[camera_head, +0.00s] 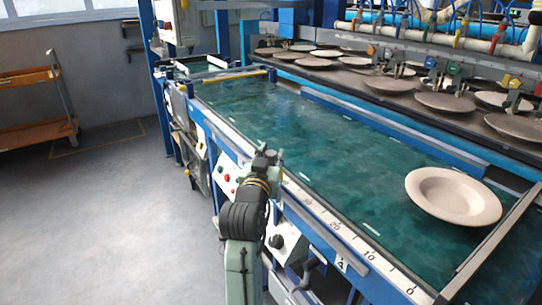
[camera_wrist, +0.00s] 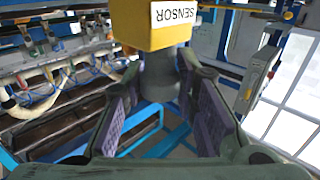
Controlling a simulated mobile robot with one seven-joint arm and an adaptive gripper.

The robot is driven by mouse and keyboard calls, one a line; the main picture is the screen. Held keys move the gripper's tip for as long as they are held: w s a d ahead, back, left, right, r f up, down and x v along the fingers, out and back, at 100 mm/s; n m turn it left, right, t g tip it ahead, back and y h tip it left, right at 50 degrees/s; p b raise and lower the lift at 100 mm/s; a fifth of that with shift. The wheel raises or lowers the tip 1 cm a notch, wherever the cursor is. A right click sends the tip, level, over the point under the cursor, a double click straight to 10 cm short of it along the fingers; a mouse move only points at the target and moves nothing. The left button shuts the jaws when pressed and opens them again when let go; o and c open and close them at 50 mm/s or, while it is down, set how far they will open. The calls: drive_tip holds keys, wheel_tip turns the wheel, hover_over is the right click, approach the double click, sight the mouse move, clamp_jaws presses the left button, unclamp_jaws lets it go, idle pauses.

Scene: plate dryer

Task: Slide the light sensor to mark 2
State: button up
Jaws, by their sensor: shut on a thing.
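The light sensor (camera_wrist: 168,28) shows in the wrist view as a yellow block with a white "SENSOR" label, on a grey round post. My gripper (camera_wrist: 160,80) has its two padded fingers on either side of this post, shut on it. In the head view my gripper (camera_head: 268,160) is at the near rail of the green belt, and I cannot make out the sensor there. A ruler scale (camera_head: 353,240) with numbers 0, 10 and 20 runs along the rail to the right of my gripper. I cannot make out a mark 2.
A pale plate (camera_head: 453,196) lies on the green belt (camera_head: 300,125) at the right. White dashes mark the belt. More plates (camera_head: 445,102) stand on the dark rack behind. A control box with buttons (camera_head: 228,183) sits below the rail.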

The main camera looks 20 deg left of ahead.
clamp_jaws()
